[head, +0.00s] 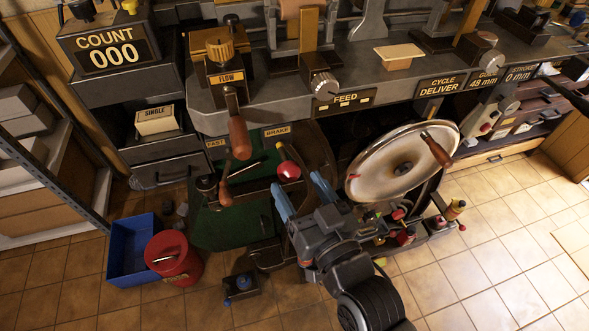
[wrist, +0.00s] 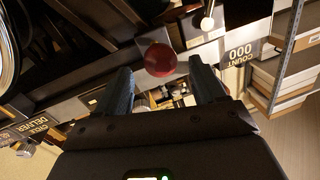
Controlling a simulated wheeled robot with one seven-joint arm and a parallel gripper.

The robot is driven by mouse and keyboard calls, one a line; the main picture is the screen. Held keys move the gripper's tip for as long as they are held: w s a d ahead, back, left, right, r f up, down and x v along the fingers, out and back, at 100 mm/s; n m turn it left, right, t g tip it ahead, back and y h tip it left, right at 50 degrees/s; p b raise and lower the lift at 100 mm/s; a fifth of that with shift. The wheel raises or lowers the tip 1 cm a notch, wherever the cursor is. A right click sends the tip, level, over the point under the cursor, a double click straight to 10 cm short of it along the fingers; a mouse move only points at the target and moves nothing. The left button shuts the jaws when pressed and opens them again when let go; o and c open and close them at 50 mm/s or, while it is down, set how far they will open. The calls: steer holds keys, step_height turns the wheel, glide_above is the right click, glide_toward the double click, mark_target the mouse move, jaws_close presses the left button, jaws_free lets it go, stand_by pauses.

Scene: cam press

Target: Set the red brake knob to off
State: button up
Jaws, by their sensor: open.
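The red brake knob (head: 289,171) is a round ball below the BRAKE label (head: 277,131) at the front of the press. In the wrist view the red knob (wrist: 160,59) shows beyond the fingertips, between them and a little to the left of their middle. My gripper (head: 300,193) is open and empty, its two blue-grey fingers just below and right of the knob in the head view. The gripper (wrist: 160,80) shows nothing between its fingers touching the knob. Which setting the knob is at cannot be read.
A wooden-handled lever (head: 238,137) hangs left of the knob, under the FLOW box (head: 226,77). A blue bin (head: 133,249) and a red can (head: 174,257) are on the floor at left.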

mark_target(294, 179)
steer(key=shift+p+x, duration=0.3)
steer(key=shift+x, duration=2)
jaws_close()
